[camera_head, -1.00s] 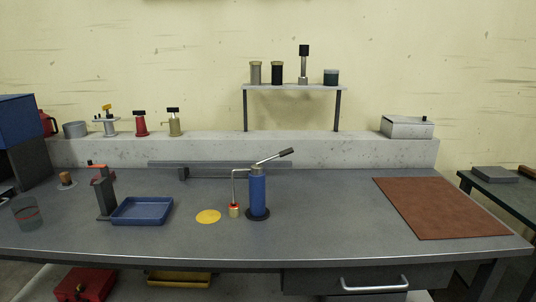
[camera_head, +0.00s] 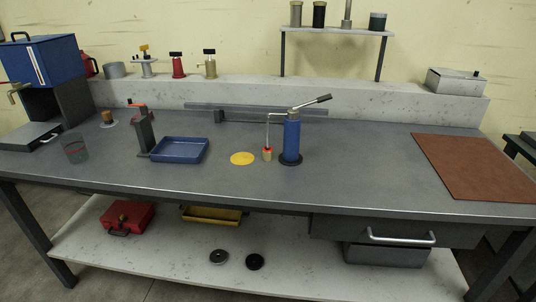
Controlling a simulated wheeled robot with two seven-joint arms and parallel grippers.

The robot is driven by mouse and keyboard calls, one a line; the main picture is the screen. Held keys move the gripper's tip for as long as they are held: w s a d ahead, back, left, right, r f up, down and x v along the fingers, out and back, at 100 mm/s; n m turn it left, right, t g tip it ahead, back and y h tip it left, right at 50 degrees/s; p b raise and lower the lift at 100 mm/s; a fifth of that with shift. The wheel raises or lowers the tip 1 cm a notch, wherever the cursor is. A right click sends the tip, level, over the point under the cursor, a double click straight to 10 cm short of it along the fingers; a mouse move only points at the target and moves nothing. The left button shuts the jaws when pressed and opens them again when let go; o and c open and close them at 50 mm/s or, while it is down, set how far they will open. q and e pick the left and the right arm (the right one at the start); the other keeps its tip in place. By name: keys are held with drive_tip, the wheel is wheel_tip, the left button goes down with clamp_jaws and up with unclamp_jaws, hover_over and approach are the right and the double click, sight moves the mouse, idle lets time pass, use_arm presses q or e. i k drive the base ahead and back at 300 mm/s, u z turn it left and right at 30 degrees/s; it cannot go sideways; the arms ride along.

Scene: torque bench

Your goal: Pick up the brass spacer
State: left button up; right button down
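A small brass-coloured cylinder (camera_head: 267,155) with a red ring at its top stands on the grey bench, under the end of the thin pipe of a blue lever pump (camera_head: 291,139). It may be the brass spacer, but I cannot tell for sure. A flat yellow disc (camera_head: 242,158) lies just left of it. A small brown-gold piece (camera_head: 107,117) sits on a pale disc at the left of the bench. Neither of my grippers is in view.
A blue tray (camera_head: 179,150) and a dark upright stand (camera_head: 144,132) are left of the disc. A brown mat (camera_head: 478,167) covers the right end. The lower shelf (camera_head: 170,252) holds a red case (camera_head: 127,217) and two dark discs. The bench front between tray and mat is mostly clear.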

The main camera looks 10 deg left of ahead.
sight(267, 152)
drive_tip(key=u, duration=0.5)
drive_tip(key=k, duration=0.6)
drive_tip(key=u, duration=0.9)
drive_tip(key=i, duration=1.5)
drive_tip(key=z, duration=0.9)
